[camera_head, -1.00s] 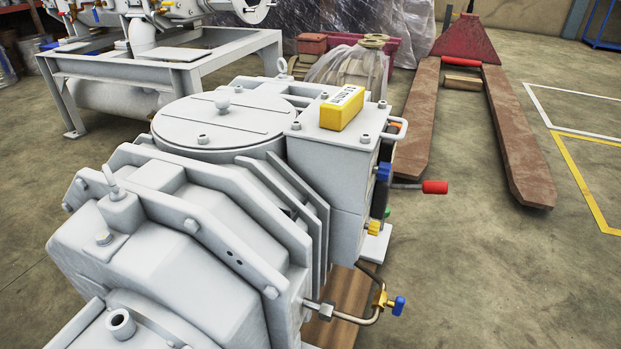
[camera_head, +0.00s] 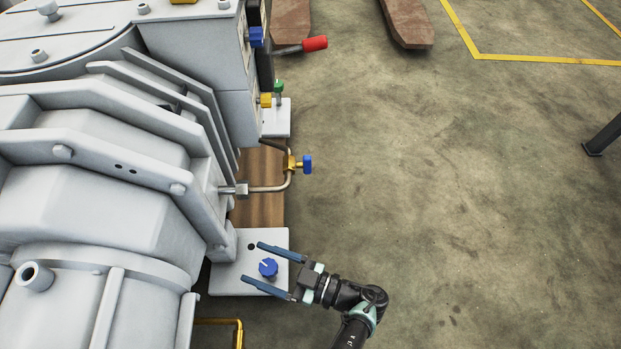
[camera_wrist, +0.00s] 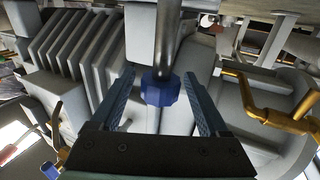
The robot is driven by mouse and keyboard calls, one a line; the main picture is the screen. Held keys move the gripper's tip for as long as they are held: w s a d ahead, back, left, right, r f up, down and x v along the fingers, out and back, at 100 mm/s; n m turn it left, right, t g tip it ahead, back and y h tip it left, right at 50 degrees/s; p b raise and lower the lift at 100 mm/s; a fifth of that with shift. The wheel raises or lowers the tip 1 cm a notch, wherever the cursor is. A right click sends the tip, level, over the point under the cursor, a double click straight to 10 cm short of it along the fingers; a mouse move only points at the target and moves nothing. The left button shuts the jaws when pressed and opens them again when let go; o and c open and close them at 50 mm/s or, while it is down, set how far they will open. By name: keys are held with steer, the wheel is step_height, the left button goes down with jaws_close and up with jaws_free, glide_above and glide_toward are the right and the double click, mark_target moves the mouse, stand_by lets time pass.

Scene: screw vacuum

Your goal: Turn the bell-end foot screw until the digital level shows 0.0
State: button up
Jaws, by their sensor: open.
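A blue foot-screw knob (camera_head: 268,267) stands over the white foot plate (camera_head: 225,280) at the near end of the grey vacuum pump (camera_head: 95,190). My gripper (camera_head: 251,262) is open, with one finger on each side of the blue knob and gaps showing. In the wrist view the blue knob (camera_wrist: 160,92) sits on a grey shaft between the finger pads of my gripper (camera_wrist: 159,76), apart from both. Only a yellow sliver of the digital level (camera_head: 183,2) shows at the top edge, so its reading is out of view.
A green-topped screw (camera_head: 279,87) stands on the far foot plate (camera_head: 277,118). A bent pipe with a blue-handled valve (camera_head: 306,164) and a red-gripped lever (camera_head: 314,43) stick out from the pump. A yellow bar (camera_head: 238,335) is near the bottom.

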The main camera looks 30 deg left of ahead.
steer(key=w+d, duration=0.1)
steer(key=d, duration=1)
steer(key=shift+w, duration=0.35)
